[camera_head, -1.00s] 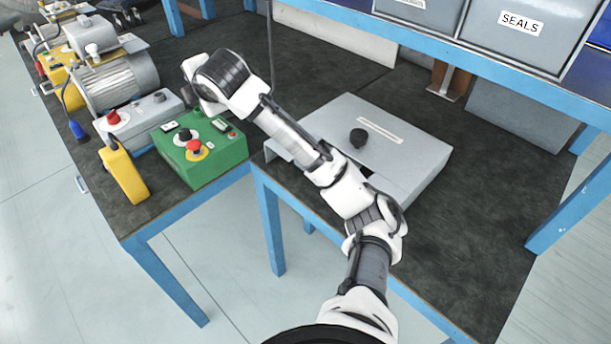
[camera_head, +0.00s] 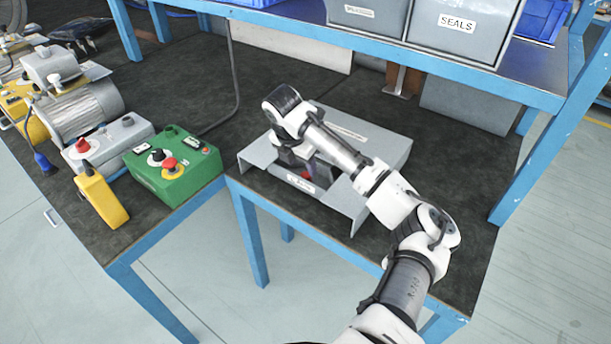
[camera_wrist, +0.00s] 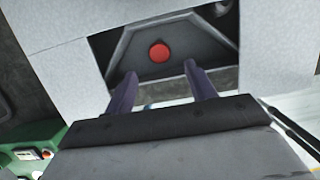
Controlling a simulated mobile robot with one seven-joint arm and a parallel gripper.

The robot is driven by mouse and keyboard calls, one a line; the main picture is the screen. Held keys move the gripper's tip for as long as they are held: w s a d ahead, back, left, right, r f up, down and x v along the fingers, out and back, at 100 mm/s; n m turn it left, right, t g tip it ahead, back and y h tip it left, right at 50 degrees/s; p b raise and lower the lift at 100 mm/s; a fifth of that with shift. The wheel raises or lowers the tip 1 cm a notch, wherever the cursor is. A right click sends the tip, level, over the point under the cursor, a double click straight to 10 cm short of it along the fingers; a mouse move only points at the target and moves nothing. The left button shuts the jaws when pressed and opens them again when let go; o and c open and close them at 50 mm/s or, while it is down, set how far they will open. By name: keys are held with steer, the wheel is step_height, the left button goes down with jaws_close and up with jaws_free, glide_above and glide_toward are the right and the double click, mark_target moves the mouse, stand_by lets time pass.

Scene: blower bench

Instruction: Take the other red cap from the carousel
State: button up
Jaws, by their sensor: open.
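A round red cap (camera_wrist: 159,53) sits in a dark grey angled pocket (camera_wrist: 192,42), which looks like part of the carousel, inside the housing's opening. In the head view a small bit of red (camera_head: 307,175) shows at the front opening of the grey housing (camera_head: 388,140). My gripper (camera_wrist: 160,80) is open, with its two dark fingers pointing at the cap from either side. Nothing is between the fingers, and they appear short of the cap. In the head view my wrist hides much of the opening and the fingertips. Most of the carousel is hidden under the housing.
Light grey housing panels (camera_wrist: 275,50) flank the opening on both sides, close to my fingers. A green control box (camera_head: 172,165) with a red button stands to the left. A shelf with a SEALS bin (camera_head: 460,40) stands behind.

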mark_target(306, 175)
steer(key=shift+w+p+x, duration=0.15)
steer(key=shift+p+x, duration=0.35)
steer(key=shift+x, duration=0.9)
steer(key=shift+w+p+x, duration=0.15)
steer(key=shift+p+x, duration=0.35)
steer(key=shift+x, duration=0.85)
steer(key=shift+d, duration=0.1)
steer(key=shift+c, duration=0.2)
steer(key=c, duration=1)
steer(key=shift+r, duration=0.1)
